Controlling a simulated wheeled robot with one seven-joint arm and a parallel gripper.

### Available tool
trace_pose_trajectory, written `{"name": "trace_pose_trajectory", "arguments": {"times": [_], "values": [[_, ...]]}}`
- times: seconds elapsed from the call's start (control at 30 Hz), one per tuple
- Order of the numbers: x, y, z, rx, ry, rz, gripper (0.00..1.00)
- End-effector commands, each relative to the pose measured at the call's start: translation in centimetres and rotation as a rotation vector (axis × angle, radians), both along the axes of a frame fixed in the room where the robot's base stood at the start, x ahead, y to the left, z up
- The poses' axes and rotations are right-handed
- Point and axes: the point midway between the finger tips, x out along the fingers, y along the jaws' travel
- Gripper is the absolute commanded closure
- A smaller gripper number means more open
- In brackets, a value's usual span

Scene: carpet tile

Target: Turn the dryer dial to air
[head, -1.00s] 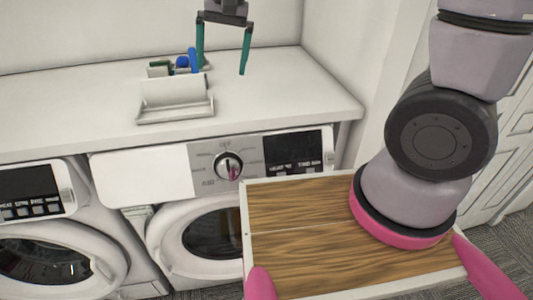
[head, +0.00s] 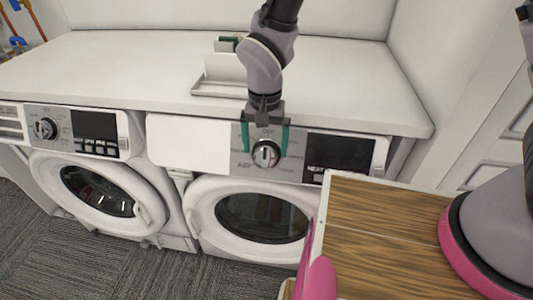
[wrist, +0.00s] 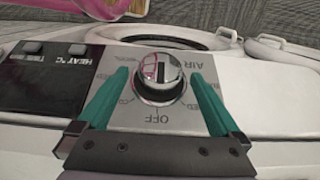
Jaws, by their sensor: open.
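The dryer dial (head: 266,153) is a round silver knob on the grey control panel of the right-hand machine. In the wrist view the dial (wrist: 158,78) stands between my fingers, with OFF printed on the side near my gripper and AIR at the far right. My gripper (head: 266,152) has teal fingers, open on either side of the dial, with gaps to it. In the wrist view my gripper (wrist: 160,78) shows the same straddling. The dryer (head: 285,180) has a round dark door below the panel.
A washer (head: 95,190) stands to the left. A white counter (head: 120,70) runs above both machines and carries a white tray (head: 222,88) with small items. A dark display (head: 341,152) sits right of the dial. The carpet in front is clear.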

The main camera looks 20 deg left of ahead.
Motion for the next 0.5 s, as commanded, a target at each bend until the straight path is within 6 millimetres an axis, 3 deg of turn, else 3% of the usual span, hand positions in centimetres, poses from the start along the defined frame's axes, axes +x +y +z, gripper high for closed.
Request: {"name": "trace_pose_trajectory", "arguments": {"times": [0.2, 0.5], "values": [[0.0, 0.0, -2.6, -0.001, 0.001, 0.000, 0.00], [0.0, 0.0, -3.1, 0.001, 0.000, -0.001, 0.00]]}}
